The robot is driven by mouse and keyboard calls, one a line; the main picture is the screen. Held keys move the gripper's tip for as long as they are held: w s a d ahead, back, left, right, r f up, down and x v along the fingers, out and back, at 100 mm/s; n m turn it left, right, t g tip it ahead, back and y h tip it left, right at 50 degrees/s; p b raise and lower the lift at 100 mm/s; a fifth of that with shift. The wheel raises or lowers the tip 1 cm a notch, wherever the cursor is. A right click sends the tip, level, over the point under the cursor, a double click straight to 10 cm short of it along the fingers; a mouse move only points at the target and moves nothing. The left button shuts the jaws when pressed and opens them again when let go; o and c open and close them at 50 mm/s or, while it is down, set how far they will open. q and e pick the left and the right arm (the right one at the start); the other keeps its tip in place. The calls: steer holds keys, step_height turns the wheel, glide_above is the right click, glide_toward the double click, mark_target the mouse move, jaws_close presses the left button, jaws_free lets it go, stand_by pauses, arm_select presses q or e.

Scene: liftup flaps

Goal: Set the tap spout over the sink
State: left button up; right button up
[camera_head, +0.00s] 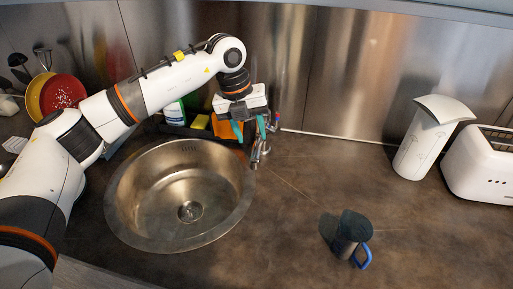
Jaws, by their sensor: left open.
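The round metal sink (225,222) is set in the dark counter, left of the middle of the head view. The tap (258,150) stands at the sink's right back edge, with small red and blue marks near its top. Its spout is small and partly hidden, so I cannot tell exactly where it points. My left gripper (249,128) reaches down beside the tap, its teal fingers apart, just left of the tap's upper part. I cannot tell whether it touches the tap. My right gripper is not in view.
A dark mug with a blue handle (352,232) stands on the counter at front right. A white container (425,140) and a white toaster (482,165) stand at right. The counter's middle right is clear.

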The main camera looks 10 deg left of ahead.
mark_target(255, 146)
arm_select(q)
steer(key=p+x, duration=0.1)
steer(key=x, duration=0.5)
steer(key=shift+w+d+f, duration=0.1)
steer(key=shift+f, duration=0.25)
jaws_close()
